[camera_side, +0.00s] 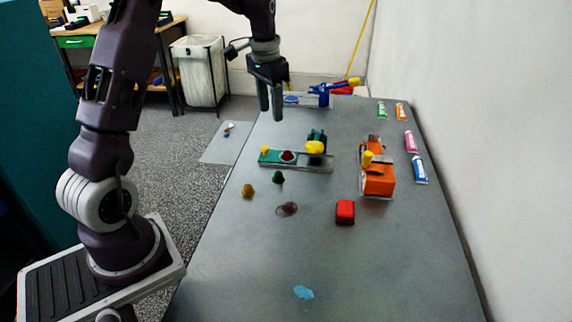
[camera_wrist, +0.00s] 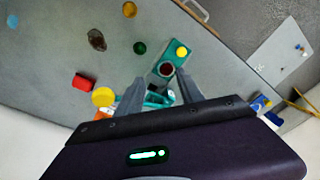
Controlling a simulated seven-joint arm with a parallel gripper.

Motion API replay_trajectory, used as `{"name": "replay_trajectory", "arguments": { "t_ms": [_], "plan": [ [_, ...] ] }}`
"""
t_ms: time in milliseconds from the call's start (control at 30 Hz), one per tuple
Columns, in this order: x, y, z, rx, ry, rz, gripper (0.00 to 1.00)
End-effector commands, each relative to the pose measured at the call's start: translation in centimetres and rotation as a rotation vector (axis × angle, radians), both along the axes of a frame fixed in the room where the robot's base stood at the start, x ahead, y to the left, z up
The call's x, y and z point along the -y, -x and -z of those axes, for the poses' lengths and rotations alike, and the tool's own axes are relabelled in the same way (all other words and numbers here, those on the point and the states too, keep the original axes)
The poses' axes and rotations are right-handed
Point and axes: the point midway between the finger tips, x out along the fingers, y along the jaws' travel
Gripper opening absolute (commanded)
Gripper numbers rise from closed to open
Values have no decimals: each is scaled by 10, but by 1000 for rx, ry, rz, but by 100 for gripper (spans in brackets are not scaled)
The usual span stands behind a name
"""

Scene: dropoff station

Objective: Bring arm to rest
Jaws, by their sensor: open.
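My gripper (camera_side: 270,102) hangs above the grey table's left part in the side view, fingers pointing down. In the wrist view my gripper (camera_wrist: 160,97) shows two separated fingers with nothing held between them. Beyond the fingers in the wrist view is a green tray (camera_wrist: 175,60) with a dark red round piece and a yellow piece on it. The same green tray (camera_side: 268,157) lies on the table in the side view, apart from and below my gripper.
The grey table (camera_side: 240,270) also holds an orange toy vehicle (camera_side: 378,182), a red block (camera_side: 345,212), small yellow (camera_side: 248,190) and green (camera_side: 278,177) pieces, and several tubes at the right edge (camera_side: 419,170). A blue toy (camera_side: 322,92) stands at the back. The front is mostly clear.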

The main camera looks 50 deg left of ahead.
Motion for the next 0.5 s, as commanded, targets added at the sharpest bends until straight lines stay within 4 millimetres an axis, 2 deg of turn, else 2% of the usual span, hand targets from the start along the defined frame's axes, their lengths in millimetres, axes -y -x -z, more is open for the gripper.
{"name": "replay_trajectory", "arguments": {
  "t_ms": [33, 100, 167, 200, 300, 400, 500],
  "plan": [
    [36, 15, -37, 50, -12, 11, 45],
    [84, 48, -75, 113, -21, 9, 45],
    [121, 82, -98, 166, -22, 11, 45],
    [143, 107, -108, 202, -19, 14, 45],
    [184, 171, -117, 287, -9, 19, 45],
    [207, 221, -109, 353, 7, 22, 45],
    [216, 251, -97, 393, 21, 22, 45]
  ]
}}
